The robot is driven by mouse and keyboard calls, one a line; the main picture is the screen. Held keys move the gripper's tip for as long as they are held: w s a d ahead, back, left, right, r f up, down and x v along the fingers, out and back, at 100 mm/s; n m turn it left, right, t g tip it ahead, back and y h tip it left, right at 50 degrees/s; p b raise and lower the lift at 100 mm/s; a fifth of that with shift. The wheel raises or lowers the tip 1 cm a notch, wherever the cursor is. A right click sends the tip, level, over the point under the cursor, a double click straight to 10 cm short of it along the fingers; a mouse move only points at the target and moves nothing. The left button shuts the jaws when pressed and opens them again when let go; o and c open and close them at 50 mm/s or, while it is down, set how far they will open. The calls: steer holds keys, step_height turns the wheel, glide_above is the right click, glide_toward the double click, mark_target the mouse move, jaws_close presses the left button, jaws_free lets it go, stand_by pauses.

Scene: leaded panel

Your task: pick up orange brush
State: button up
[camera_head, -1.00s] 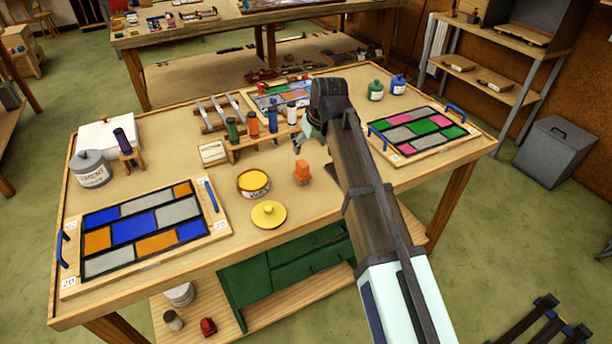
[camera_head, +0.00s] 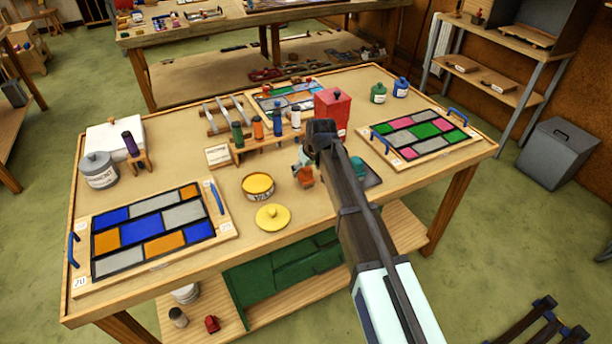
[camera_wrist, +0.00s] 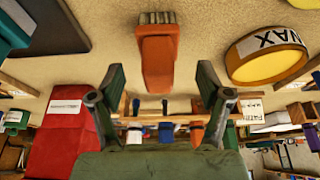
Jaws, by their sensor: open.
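The orange brush (camera_head: 306,178) stands on the workbench right of the wax tin, partly hidden by my gripper in the head view. In the wrist view the orange brush (camera_wrist: 157,58) is at the top middle, its orange body facing the camera and pale bristles at the upper edge. My gripper (camera_head: 303,163) is low over the bench at the brush. In the wrist view my gripper (camera_wrist: 161,76) is open, with one finger on each side of the brush's line and nothing held.
The open wax tin (camera_head: 258,195) and its yellow lid (camera_head: 272,217) are left of the brush. A red box (camera_head: 333,106) stands behind my arm. A rack with several bottles (camera_head: 258,128) is behind the gripper. Leaded panels (camera_head: 150,232) lie at both sides.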

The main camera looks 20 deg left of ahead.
mark_target(305, 175)
steer(key=shift+p+x, duration=1)
steer(key=shift+x, duration=1.35)
steer(key=shift+d, duration=0.1)
steer(key=c, duration=1.2)
